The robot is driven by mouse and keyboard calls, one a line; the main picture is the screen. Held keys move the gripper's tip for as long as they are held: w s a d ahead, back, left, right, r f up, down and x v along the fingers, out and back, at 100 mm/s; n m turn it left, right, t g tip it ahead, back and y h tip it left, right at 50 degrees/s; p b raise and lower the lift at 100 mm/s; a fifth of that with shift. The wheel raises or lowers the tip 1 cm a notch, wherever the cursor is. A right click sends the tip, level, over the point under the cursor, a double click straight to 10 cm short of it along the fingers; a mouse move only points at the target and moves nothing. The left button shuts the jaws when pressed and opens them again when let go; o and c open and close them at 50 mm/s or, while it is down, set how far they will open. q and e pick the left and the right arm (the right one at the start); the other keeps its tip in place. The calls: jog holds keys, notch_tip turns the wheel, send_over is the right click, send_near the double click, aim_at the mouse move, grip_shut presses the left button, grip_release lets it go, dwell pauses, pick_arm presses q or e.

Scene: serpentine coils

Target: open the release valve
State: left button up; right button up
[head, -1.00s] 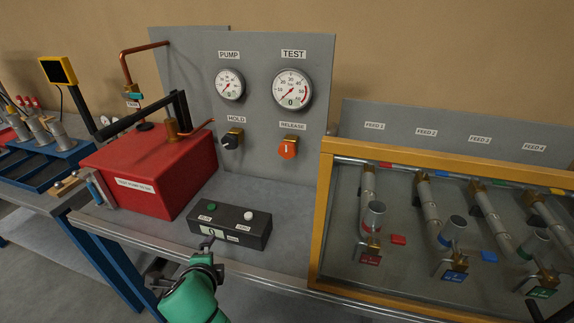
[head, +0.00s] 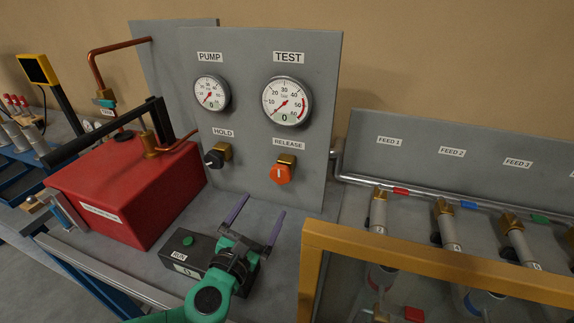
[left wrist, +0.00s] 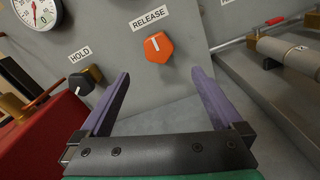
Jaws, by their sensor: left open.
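The release valve (head: 281,174) is an orange knob with a white mark, on a brass stem under the RELEASE label on the grey panel (head: 250,110). It also shows in the left wrist view (left wrist: 158,47), ahead of my fingers and between their lines. My left gripper (head: 257,215) is open and empty, its two purple fingers apart and pointing at the panel. It is below and in front of the knob, not touching it. The fingers show in the left wrist view too (left wrist: 160,85). My right gripper is not in view.
The black HOLD knob (head: 214,158) is left of the release valve. A red pump box (head: 130,190) stands at the left. A dark control box (head: 180,253) lies partly behind my left gripper. A yellow-framed case (head: 430,262) stands at the right.

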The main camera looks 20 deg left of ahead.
aim_at(279, 177)
pick_arm(q)
jog(key=w, duration=0.3)
jog(key=w+p, duration=0.1)
jog(key=w, duration=0.1)
jog(key=w+r+p, duration=0.1)
jog(key=w, duration=0.2)
jog(key=shift+w+d, duration=0.3)
jog(key=shift+w, duration=0.05)
jog(key=w, duration=0.3)
jog(key=shift+w+d+f, duration=0.15)
jog(key=shift+w+f, duration=0.05)
jog(key=shift+w, duration=0.2)
jog(key=c, duration=1.4)
jog(key=shift+o, duration=0.3)
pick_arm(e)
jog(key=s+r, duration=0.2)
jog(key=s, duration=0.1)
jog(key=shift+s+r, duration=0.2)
